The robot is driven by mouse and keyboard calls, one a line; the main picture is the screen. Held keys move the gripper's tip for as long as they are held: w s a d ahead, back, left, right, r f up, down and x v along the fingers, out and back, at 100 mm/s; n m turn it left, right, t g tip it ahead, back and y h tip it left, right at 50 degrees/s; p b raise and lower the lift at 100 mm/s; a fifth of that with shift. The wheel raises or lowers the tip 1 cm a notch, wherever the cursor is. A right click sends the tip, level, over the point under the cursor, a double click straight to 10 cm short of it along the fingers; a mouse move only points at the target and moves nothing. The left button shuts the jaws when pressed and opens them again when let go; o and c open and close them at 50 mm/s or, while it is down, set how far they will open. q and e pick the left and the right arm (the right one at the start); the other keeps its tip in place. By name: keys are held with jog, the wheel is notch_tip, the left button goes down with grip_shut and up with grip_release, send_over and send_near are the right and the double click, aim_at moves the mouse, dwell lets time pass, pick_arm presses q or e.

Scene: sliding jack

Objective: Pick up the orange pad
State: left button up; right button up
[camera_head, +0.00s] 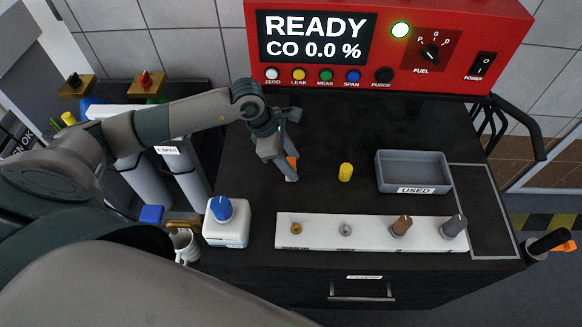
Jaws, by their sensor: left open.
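The orange pad (292,161) is a small orange piece on the black worktop, partly hidden behind the fingers of my left gripper. My left gripper (291,172) reaches down at the pad from the upper left, with its fingertips close to it. The gripper is open; whether a finger touches the pad cannot be told. My right gripper is not in view.
A yellow cylinder (345,172) stands right of the gripper, then a grey tray (413,188) marked USED. A white rack (370,243) with several fittings lies in front. A white bottle with a blue cap (226,232) is front left. A red analyser (385,75) stands behind.

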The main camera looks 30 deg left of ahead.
pick_arm(q)
jog(key=c, duration=1.1)
jog(key=shift+c, duration=0.2)
jog(key=shift+r, duration=0.1)
